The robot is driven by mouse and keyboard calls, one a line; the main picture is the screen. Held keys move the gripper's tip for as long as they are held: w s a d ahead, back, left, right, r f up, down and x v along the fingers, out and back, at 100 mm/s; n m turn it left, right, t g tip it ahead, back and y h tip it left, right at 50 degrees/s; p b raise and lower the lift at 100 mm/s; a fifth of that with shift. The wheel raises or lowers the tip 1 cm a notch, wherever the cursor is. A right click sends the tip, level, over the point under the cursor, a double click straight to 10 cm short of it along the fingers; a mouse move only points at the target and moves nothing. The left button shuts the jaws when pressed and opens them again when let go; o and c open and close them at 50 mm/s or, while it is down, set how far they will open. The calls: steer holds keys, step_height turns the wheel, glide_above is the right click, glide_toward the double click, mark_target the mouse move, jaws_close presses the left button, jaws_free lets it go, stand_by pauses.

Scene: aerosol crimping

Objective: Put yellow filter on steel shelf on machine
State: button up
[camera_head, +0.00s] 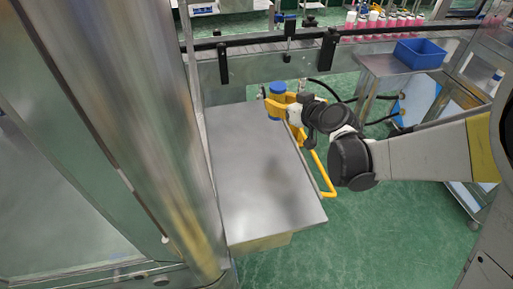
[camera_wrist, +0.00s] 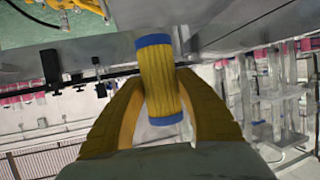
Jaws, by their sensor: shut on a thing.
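The yellow filter (camera_head: 275,118) has blue end caps and is held roughly upright at the far right corner of a steel shelf (camera_head: 255,185). It also shows in the wrist view (camera_wrist: 160,85), between my two yellow fingers. My gripper (camera_head: 283,103) is shut on the filter's sides. In the head view the fingers hide part of the filter. I cannot tell whether the filter's lower end touches the shelf or hangs beside its edge. The shelf top is flat and bare.
A large metal column (camera_head: 120,110) stands left of the shelf. A conveyor (camera_head: 250,50) with a dark rail runs behind it. A yellow bar (camera_head: 318,170) runs along the shelf's right side. A blue bin (camera_head: 420,53) sits on a steel table at right; several pink-filled bottles stand behind.

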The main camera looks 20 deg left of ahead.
steer(key=shift+w+a+f+b, duration=0.5)
steer(key=shift+a+f+b, duration=0.5)
steer(key=shift+a+f, duration=0.9)
steer(key=shift+w+a+f+b, duration=0.45)
steer(key=shift+a+f+b, duration=0.55)
steer(key=shift+a+f, duration=0.85)
steer(key=shift+w+a+f+b, duration=0.5)
steer(key=shift+a+f+b, duration=0.5)
steer(key=shift+a+f, duration=0.9)
steer(key=shift+d, duration=0.1)
steer(key=shift+f, duration=0.2)
steer(key=o, duration=1.1)
steer(key=shift+r, duration=0.1)
